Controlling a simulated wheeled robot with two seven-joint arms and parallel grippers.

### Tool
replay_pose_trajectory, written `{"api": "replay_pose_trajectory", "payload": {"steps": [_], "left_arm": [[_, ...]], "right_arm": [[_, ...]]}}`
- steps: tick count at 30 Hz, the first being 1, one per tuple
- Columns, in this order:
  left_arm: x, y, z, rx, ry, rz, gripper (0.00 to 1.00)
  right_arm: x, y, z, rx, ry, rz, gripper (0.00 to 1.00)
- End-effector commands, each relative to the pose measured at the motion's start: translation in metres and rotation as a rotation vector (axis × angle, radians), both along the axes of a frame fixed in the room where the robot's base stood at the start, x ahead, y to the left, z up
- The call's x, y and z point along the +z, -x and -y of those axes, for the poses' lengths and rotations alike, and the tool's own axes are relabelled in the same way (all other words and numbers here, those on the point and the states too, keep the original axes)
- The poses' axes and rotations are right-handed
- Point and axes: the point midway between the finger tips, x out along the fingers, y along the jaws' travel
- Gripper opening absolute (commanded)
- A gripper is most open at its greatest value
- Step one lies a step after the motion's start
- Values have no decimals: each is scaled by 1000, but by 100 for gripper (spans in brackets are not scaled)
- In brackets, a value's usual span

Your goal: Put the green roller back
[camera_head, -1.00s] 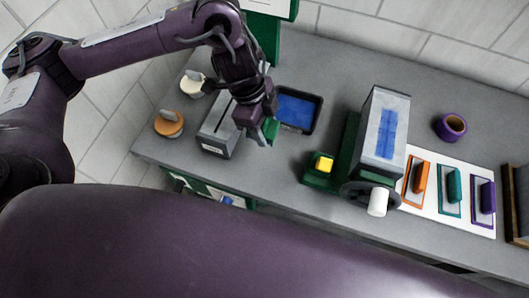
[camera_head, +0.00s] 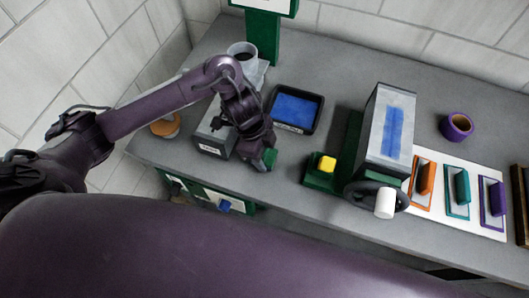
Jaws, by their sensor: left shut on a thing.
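My left gripper (camera_head: 262,151) is shut on a small green thing, the green roller (camera_head: 270,158), in the head view. The fingers hide most of it, so its full shape cannot be told. The gripper points down close to the bench's front edge, just right of a grey slotted box (camera_head: 213,146) and in front of a black tray with a blue floor (camera_head: 295,109). Whether the roller touches the bench cannot be told. My right gripper is not in view.
A white board (camera_head: 438,211) holds orange, teal and purple handled blocks. A purple ring (camera_head: 456,127) lies behind. Bench between tray and machine is clear.

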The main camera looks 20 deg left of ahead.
Motion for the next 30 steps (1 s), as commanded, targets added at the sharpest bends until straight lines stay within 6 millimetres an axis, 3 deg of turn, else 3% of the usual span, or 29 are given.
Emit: {"api": "replay_pose_trajectory", "payload": {"steps": [7,8,13,23,30], "left_arm": [[-3,0,0,1,0,0,30],[-3,0,0,1,0,0,52],[-2,0,0,1,0,0,73],[2,0,0,0,0,1,73],[42,-3,-12,-2,-4,9,73]], "right_arm": [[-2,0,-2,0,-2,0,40],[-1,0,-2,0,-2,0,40],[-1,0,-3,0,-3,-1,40],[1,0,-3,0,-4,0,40],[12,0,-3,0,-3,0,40]]}}
